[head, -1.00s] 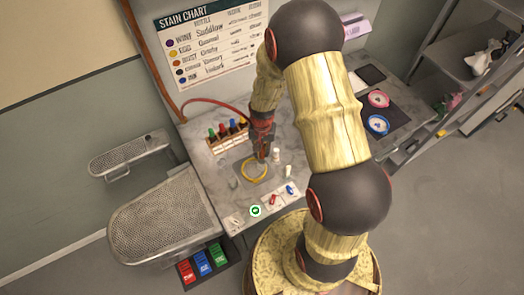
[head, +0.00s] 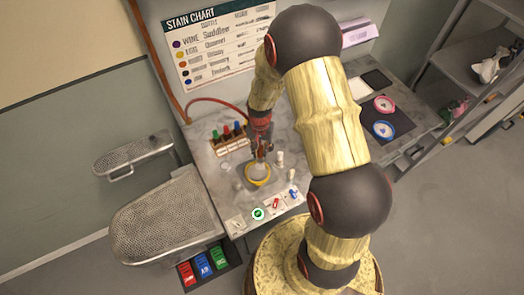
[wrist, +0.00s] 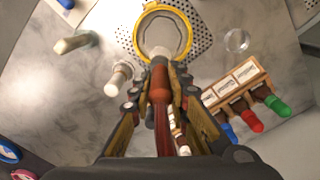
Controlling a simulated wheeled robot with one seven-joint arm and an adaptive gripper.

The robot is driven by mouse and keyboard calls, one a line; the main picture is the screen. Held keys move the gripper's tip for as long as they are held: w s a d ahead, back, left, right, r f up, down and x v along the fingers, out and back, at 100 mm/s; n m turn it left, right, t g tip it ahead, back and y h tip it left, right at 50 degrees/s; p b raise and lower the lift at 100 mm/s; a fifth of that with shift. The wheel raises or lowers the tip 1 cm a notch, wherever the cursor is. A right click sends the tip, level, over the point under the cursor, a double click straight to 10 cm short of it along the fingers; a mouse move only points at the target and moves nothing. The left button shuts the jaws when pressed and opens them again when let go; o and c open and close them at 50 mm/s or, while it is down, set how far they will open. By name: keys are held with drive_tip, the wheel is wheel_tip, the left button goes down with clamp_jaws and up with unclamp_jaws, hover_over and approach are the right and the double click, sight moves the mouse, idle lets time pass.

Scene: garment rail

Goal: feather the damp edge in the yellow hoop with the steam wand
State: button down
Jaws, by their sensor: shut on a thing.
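The yellow hoop (head: 258,180) lies on a perforated plate on the grey worktop and holds pale grey cloth; it also shows at the top of the wrist view (wrist: 184,14). No damp edge can be made out on the cloth. My gripper (head: 262,152) is shut on the steam wand, a red-brown cylinder (wrist: 160,85) with a pale tip. In the wrist view, the tip overlaps the hoop's near rim; whether it touches the cloth cannot be told. A red hose (head: 207,100) runs from the wall pipe towards my gripper.
A wooden rack of colour-capped bottles (wrist: 236,85) stands close beside my gripper. White-topped small bottles (wrist: 118,78) stand on its other side. A clear round object (wrist: 237,40) sits near the hoop. Cards with small coloured items (head: 258,213) line the front edge.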

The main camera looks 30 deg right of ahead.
drive_tip(key=shift+w+a, duration=0.6)
drive_tip(key=shift+a, duration=0.3)
drive_tip(key=shift+a, duration=1.25)
drive_tip(key=shift+s, duration=0.1)
drive_tip(key=shift+s+a, duration=0.7)
drive_tip(key=shift+a, duration=0.3)
